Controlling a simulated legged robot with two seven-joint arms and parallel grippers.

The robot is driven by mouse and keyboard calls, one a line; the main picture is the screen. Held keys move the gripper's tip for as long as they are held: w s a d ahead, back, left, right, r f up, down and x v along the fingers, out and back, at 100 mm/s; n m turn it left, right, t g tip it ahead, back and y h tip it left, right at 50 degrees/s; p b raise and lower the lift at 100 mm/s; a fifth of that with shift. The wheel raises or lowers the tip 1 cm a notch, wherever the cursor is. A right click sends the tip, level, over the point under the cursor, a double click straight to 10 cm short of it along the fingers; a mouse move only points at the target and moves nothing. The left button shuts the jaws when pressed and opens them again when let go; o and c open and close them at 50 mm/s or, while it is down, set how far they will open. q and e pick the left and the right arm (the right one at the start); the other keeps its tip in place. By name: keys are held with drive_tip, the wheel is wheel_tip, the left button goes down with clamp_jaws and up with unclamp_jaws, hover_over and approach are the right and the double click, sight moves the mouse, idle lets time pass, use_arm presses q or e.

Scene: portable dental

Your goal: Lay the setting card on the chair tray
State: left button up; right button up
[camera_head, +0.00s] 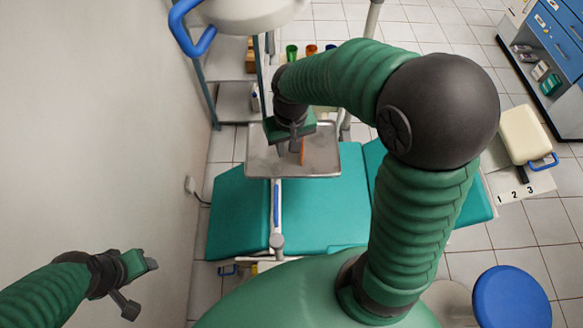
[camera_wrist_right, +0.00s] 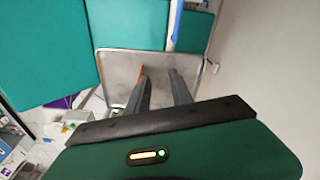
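The chair tray (camera_head: 325,160) is a grey metal tray above the teal dental chair; it also shows in the right wrist view (camera_wrist_right: 115,65). My right gripper (camera_head: 289,149) points down over the tray. Its two fingers (camera_wrist_right: 160,80) are apart, with nothing visible between them. A thin orange strip (camera_head: 302,152), probably the setting card seen nearly edge-on, is beside one finger. The strip also shows at the outer side of the left finger in the wrist view (camera_wrist_right: 139,74); whether it touches the finger or tray is unclear. My left gripper (camera_head: 139,285) is open and empty at lower left.
The teal chair (camera_head: 325,215) lies under and in front of the tray. A blue-handled lamp (camera_head: 195,35) hangs at upper left, near the wall. Coloured cups (camera_head: 292,52) stand behind. A numbered board (camera_head: 520,190) and blue stool (camera_head: 511,297) are at right.

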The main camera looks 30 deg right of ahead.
use_arm(q)
wheel_tip(320, 180, down, 2)
drive_tip(key=shift+s+b, duration=0.15)
drive_tip(key=shift+b, duration=0.95)
use_arm(e)
drive_tip(key=s+a+f+n+t, duration=0.1)
drive_tip(key=s+a+f+n, duration=0.1)
drive_tip(key=s+a+f, duration=0.2)
drive_tip(key=s+f, duration=0.2)
drive_tip(key=s, duration=0.2)
drive_tip(key=shift+a+n, duration=0.3)
drive_tip(key=shift+a, duration=0.1)
use_arm(q)
drive_tip(key=shift+a, duration=0.25)
use_arm(e)
drive_tip(key=shift+a+r, duration=0.1)
drive_tip(key=shift+a, duration=0.15)
use_arm(q)
drive_tip(key=shift+d, duration=0.15)
use_arm(e)
drive_tip(key=shift+d, duration=0.15)
